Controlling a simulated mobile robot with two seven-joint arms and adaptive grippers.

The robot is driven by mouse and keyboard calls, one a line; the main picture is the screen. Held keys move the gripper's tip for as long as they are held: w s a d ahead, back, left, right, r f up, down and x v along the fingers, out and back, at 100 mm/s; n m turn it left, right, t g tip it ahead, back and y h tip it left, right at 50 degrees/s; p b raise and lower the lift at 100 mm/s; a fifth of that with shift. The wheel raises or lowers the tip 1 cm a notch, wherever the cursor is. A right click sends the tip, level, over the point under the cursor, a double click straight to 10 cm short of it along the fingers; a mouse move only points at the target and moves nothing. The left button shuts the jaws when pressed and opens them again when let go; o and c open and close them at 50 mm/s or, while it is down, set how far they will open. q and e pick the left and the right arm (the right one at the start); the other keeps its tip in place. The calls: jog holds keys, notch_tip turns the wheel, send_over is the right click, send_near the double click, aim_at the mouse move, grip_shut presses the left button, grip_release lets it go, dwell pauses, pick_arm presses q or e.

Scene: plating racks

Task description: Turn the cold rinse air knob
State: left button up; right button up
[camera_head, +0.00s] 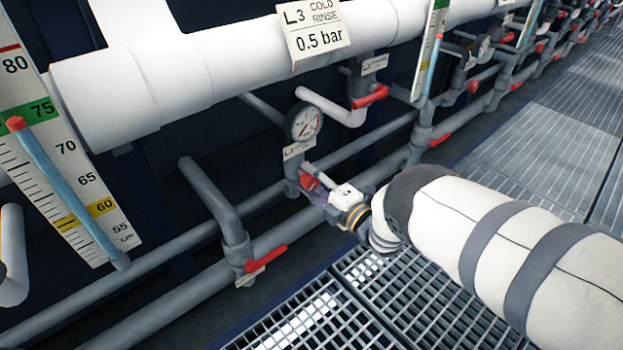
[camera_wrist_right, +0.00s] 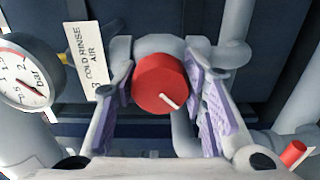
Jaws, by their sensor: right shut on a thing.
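The cold rinse air knob (camera_wrist_right: 162,83) is a round red knob with a white pointer line toward the lower right in the right wrist view. A white tag (camera_wrist_right: 87,62) reading "COLD RINSE AIR" hangs left of it. My right gripper (camera_wrist_right: 168,90) is shut on the knob, with a purple-padded finger on each side. In the head view my right gripper (camera_head: 318,186) reaches the pipework below a round gauge (camera_head: 304,122), and the red knob (camera_head: 308,181) shows partly at its fingers. My left gripper is out of view.
Red lever valves sit nearby on grey pipes, one at lower left (camera_head: 266,258) and one above right (camera_head: 370,97). A large white pipe (camera_head: 230,58) with a "L3 COLD RINSE 0.5 bar" sign (camera_head: 312,30) runs above. Metal grating (camera_head: 400,300) forms the floor.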

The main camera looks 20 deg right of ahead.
jog(key=shift+d, duration=0.1)
dwell(0.4)
jog(key=o, duration=1.2)
jog(key=shift+c, duration=0.2)
jog(key=v, duration=1.2)
